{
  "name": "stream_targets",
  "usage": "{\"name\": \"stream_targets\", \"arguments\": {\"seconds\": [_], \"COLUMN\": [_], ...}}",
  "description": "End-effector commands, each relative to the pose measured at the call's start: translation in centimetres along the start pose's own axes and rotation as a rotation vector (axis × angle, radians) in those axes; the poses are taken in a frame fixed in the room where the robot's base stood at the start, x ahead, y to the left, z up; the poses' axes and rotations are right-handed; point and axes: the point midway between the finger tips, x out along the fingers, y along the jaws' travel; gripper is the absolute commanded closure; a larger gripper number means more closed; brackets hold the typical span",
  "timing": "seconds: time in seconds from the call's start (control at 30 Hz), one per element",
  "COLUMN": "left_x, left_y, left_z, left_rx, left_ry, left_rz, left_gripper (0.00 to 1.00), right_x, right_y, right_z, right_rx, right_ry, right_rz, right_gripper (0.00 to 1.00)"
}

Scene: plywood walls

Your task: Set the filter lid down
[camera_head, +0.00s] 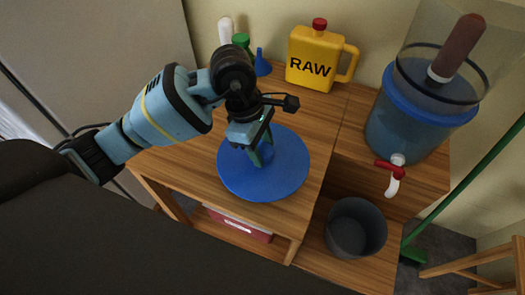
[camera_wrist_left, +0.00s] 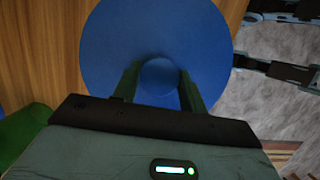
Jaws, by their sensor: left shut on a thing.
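The filter lid (camera_head: 285,175) is a round blue disc with a small knob in its middle. In the head view it is over the wooden table's near part. My left gripper (camera_head: 262,154) comes down from above and is shut on the lid's knob. In the left wrist view the lid (camera_wrist_left: 155,30) fills the upper middle, and the two fingertips (camera_wrist_left: 158,80) sit on either side of the round knob. I cannot tell whether the lid touches the tabletop. My right gripper is not in view.
A yellow RAW jug (camera_head: 312,58) with a red cap stands at the table's back, beside a blue funnel (camera_head: 262,66) and a green-topped item (camera_head: 241,40). A blue-rimmed water container (camera_head: 405,125) with a red tap stands right. A dark bucket (camera_head: 354,230) is below the tap.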

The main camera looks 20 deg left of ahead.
Motion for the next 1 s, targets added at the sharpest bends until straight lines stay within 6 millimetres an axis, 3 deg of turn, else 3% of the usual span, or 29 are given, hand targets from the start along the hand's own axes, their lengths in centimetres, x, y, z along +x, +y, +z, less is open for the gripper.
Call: {"name": "stream_targets", "arguments": {"seconds": [0.1, 0.33, 0.73, 0.77, 0.9, 1.0], "left_x": [0.3, 3.3, 3.8, 3.7, 3.7, 3.7], "left_y": [0.8, 0.6, 0.7, 0.7, 0.7, 0.7], "left_z": [-0.1, -1.0, -1.1, -1.1, -1.1, -1.1], "left_rx": [-0.002, -0.001, 0.000, -0.001, 0.000, 0.000], "left_ry": [-0.001, 0.000, 0.000, 0.000, 0.000, 0.000], "left_rz": [-0.001, -0.002, 0.000, 0.000, 0.000, 0.000], "left_gripper": [0.84, 0.84, 0.84, 0.54, 0.36, 0.36], "right_x": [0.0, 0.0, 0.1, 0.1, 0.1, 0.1], "right_y": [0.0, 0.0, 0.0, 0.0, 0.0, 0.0], "right_z": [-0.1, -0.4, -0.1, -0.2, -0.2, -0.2], "right_rx": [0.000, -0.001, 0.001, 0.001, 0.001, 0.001], "right_ry": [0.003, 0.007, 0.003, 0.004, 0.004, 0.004], "right_rz": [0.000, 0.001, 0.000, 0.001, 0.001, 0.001], "right_gripper": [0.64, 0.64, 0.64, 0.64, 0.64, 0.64]}}
